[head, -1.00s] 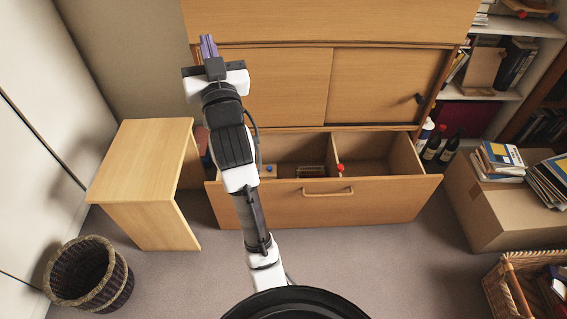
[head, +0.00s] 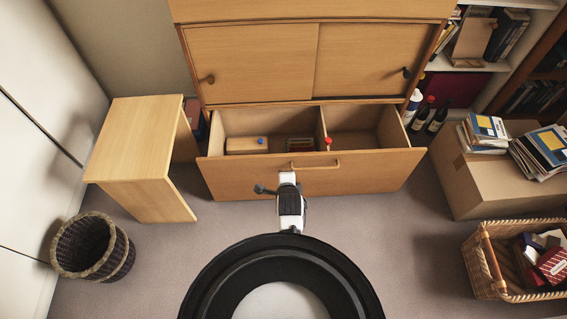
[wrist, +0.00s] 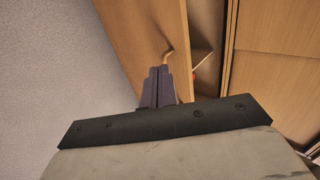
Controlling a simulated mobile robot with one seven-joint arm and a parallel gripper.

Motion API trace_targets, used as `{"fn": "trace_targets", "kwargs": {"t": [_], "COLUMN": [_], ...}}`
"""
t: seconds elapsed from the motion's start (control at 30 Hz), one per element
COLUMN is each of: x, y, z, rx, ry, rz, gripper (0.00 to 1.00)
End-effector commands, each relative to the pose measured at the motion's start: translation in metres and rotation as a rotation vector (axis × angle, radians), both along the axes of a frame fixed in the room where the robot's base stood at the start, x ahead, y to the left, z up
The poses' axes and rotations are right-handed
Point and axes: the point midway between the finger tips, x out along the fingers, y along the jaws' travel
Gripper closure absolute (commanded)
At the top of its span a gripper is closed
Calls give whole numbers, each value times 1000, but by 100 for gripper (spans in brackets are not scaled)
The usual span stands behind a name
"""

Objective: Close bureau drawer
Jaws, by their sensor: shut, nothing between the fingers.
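The wide wooden bureau drawer (head: 240,178) is pulled out below the cabinet, its inside showing from above. Its bar handle (head: 315,167) is on the front panel; in the wrist view the handle (wrist: 168,52) shows just past my fingertips. My gripper (wrist: 158,72) is shut and empty, its purple fingers together and overlapping the drawer front (wrist: 150,25) in that view. I cannot tell whether they touch it. In the head view my arm is low in front of the drawer, and the fingers cannot be made out.
A small wooden table (head: 135,140) and a wicker bin (head: 92,247) stand left. A cardboard box (head: 470,188), bottles (head: 437,121) and a basket (head: 490,265) are right. Carpet lies clear in front.

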Motion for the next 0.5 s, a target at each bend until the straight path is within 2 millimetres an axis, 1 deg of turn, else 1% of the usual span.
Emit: {"fn": "trace_targets", "kwargs": {"t": [0.17, 0.5], "x": [23, 72], "y": [2, 4], "z": [-19, -64], "rx": [-1, -1], "ry": [-2, -3], "rz": [2, 4], "gripper": [100, 100]}}
